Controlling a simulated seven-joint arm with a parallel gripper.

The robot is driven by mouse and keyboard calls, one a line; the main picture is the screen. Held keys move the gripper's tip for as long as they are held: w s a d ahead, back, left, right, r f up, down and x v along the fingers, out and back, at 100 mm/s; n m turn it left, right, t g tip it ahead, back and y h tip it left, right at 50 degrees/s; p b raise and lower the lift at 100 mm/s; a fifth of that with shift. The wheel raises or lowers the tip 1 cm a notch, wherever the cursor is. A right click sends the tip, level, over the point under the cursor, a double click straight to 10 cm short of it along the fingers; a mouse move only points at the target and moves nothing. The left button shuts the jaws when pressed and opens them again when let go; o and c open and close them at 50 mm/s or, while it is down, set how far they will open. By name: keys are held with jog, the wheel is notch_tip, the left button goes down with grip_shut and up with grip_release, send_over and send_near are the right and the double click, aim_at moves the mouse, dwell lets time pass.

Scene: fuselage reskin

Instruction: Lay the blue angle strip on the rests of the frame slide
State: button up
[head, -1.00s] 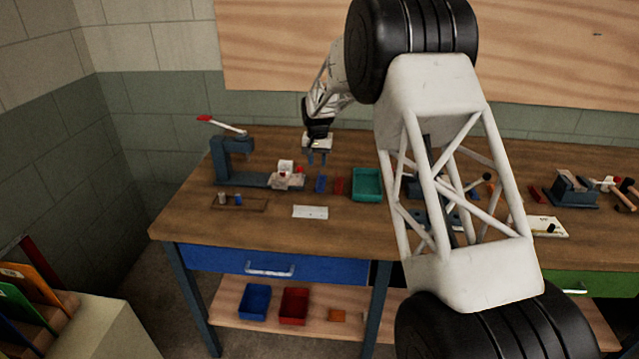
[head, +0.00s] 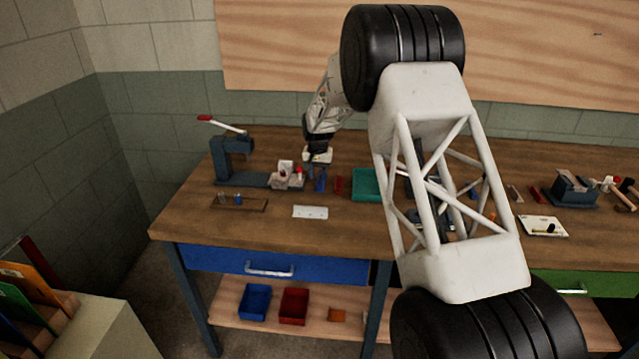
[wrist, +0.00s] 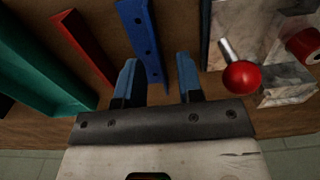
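The blue angle strip (wrist: 138,32) lies on the bench, with dark holes along it. In the wrist view it runs between the two fingers of my gripper (wrist: 158,70), nearer the left finger. The fingers are apart, and I cannot tell how high they are above it. In the head view the strip (head: 321,184) is just below my gripper (head: 318,172), which partly covers it. Left of it stands a grey metal fixture (head: 286,181) with a red knob (wrist: 242,77), likely the frame slide. I cannot make out its rests.
A red strip (head: 339,185) and a teal tray (head: 367,184) lie right of the blue strip. A blue-grey press (head: 228,158) with a red-tipped lever stands at the left. A pale perforated plate (head: 310,212) lies in front. My large arm links hide the bench's middle.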

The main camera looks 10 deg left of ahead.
jog(key=shift+f, duration=0.9)
grip_shut()
